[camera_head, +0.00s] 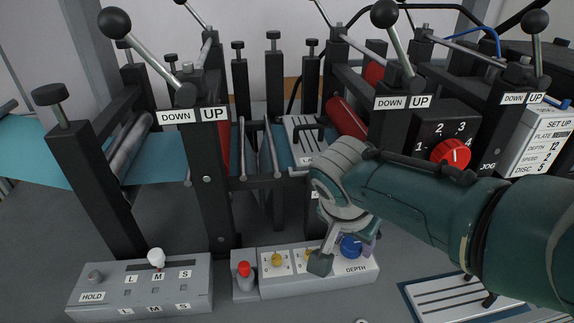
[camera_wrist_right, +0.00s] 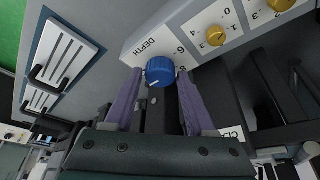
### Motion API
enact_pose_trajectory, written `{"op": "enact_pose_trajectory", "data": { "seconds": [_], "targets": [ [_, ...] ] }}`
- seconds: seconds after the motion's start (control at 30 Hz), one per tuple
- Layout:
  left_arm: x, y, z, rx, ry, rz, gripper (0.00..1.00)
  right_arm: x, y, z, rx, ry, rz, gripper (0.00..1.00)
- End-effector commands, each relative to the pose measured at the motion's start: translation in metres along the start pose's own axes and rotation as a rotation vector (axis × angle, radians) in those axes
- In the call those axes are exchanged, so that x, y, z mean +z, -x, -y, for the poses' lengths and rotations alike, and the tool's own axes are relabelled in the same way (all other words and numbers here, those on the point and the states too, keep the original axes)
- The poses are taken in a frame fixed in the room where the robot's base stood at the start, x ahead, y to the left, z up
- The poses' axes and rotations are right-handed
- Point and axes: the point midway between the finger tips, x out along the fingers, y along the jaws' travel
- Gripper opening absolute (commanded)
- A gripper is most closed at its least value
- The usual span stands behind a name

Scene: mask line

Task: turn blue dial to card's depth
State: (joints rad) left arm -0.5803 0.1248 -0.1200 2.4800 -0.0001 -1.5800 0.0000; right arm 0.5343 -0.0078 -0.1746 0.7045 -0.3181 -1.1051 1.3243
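The blue dial (camera_head: 350,246) sits at the right end of a grey control box, above the DEPTH label. In the right wrist view the blue dial (camera_wrist_right: 160,72) has a white pointer mark and lies between the two purple fingers of my right gripper (camera_wrist_right: 159,76). The fingers are apart on either side of it; I cannot tell whether they touch it. In the head view my right gripper (camera_head: 345,256) partly covers the dial. The set-up card (camera_head: 545,140) at right seems to read DEPTH 12. My left gripper is out of view.
Yellow dials (camera_head: 277,259) and a red button (camera_head: 244,269) are left of the blue dial. A red dial (camera_head: 451,154) is behind my right arm. A HOLD box (camera_head: 140,290) stands front left. A plate with handles (camera_head: 463,298) lies at lower right.

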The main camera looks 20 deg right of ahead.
Motion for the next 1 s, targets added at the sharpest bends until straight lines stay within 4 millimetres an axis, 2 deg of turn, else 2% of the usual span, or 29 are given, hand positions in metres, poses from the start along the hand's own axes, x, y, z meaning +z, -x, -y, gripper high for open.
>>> {"op": "enact_pose_trajectory", "data": {
  "seconds": [0.03, 0.13, 0.17, 0.47, 0.77, 1.0],
  "targets": [
    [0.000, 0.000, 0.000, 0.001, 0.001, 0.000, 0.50, 0.000, 0.000, 0.000, 0.000, 0.000, 0.000, 0.62],
    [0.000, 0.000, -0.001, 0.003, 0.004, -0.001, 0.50, 0.000, 0.000, 0.000, 0.000, 0.001, 0.001, 0.73],
    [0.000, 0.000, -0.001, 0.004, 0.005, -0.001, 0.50, 0.000, 0.000, 0.000, 0.000, 0.001, 0.001, 0.74],
    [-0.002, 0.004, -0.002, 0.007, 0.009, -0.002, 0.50, 0.000, 0.006, 0.000, -0.001, 0.002, 0.001, 0.74],
    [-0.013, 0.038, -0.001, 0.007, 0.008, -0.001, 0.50, -0.002, 0.059, 0.000, -0.003, 0.000, 0.002, 0.74],
    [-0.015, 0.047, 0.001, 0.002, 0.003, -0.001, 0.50, 0.000, 0.091, 0.000, -0.001, 0.001, 0.001, 0.74]
  ]
}}
